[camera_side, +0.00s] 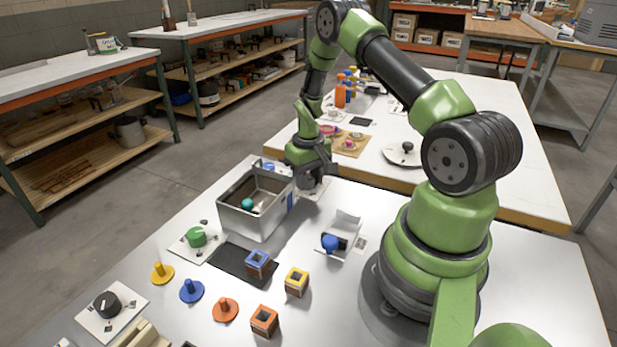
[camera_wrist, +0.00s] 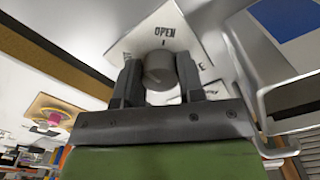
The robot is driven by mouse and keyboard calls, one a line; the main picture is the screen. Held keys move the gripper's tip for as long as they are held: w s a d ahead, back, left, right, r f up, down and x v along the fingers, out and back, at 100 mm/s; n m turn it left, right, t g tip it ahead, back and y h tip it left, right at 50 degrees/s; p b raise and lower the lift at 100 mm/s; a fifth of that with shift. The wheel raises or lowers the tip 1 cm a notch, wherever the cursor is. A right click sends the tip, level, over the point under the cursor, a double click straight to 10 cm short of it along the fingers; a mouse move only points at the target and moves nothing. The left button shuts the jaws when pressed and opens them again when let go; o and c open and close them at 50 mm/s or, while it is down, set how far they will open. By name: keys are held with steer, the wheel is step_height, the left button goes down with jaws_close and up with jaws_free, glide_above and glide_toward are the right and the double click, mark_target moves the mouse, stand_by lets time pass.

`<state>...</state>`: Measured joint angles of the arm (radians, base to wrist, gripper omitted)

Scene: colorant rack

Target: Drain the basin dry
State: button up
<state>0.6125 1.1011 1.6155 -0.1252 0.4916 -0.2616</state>
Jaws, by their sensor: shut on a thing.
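The metal basin (camera_side: 240,222) stands on the near table in the side view, with a small teal ball (camera_side: 247,203) inside. I cannot tell the water level. My gripper (camera_side: 312,184) points down just beyond the basin's right end. In the wrist view my gripper (camera_wrist: 158,82) is shut on a round dark grey knob (camera_wrist: 159,70), one finger on each side. The knob sits on a white plate (camera_wrist: 140,43) marked "OPEN", with a short tick under that word. Another label to the right is mostly hidden by a finger. The knob's own pointer is not clear.
A green knob (camera_side: 196,237) on a plate stands left of the basin. A blue knob (camera_side: 330,242) is to its right. Colored blocks (camera_side: 297,282) and pegged discs (camera_side: 191,291) lie in front. A second table (camera_side: 470,190) with bottles adjoins behind.

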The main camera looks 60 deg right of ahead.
steer(key=m, duration=0.4)
steer(key=shift+m, duration=2.9)
steer(key=o, duration=0.9)
steer(key=shift+w+r, duration=0.1)
step_height(320, 180, up, 9)
steer(key=shift+f, duration=0.1)
steer(key=shift+r, duration=0.55)
